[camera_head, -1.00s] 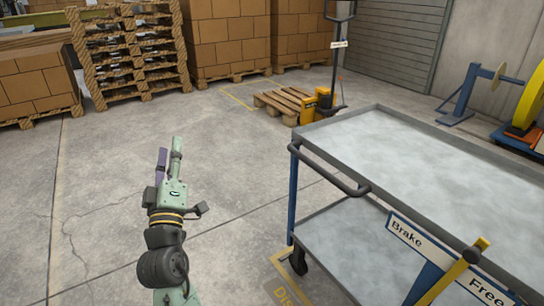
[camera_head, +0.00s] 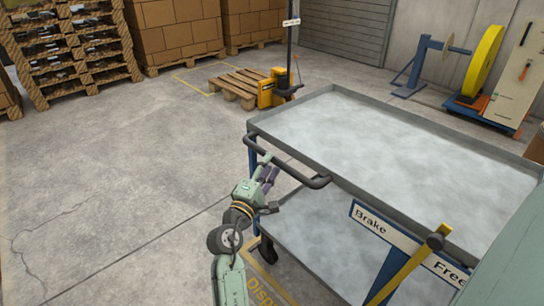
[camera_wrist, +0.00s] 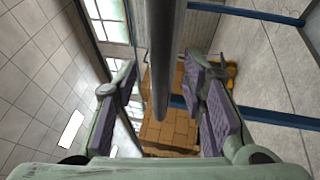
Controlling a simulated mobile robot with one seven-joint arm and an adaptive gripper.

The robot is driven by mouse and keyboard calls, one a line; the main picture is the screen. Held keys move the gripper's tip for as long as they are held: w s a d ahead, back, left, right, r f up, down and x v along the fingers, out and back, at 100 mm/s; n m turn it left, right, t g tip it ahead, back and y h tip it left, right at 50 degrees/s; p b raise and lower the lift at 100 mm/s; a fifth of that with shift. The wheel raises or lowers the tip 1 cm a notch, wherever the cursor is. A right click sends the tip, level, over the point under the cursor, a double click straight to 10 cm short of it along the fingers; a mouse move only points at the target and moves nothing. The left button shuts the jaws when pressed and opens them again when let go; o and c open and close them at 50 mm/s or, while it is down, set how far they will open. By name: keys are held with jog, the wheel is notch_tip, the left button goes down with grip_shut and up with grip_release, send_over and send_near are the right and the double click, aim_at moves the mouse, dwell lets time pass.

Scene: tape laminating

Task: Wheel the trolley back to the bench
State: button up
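The trolley (camera_head: 390,135) stands at the right in the head view, with an empty grey top tray, a lower shelf (camera_head: 320,235) and blue legs. Its dark push handle (camera_head: 290,165) sticks out at its left end. My gripper (camera_head: 268,174) is at the handle in the head view. In the wrist view my gripper (camera_wrist: 165,105) is open, its purple-padded fingers apart, and the dark handle bar (camera_wrist: 165,60) runs between them without visible contact. A yellow lever (camera_head: 410,265) stands by a sign reading "Brake" and "Free" and leans toward the middle of it.
A pallet jack (camera_head: 275,90) with a wooden pallet (camera_head: 235,85) stands behind the trolley. Stacked boxes (camera_head: 175,30) and pallets (camera_head: 75,50) line the back left. A yellow wheel stand (camera_head: 485,60) is at the back right. The floor at left is clear.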

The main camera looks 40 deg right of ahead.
aim_at(273, 159)
jog(key=shift+x, duration=1.7)
grip_shut()
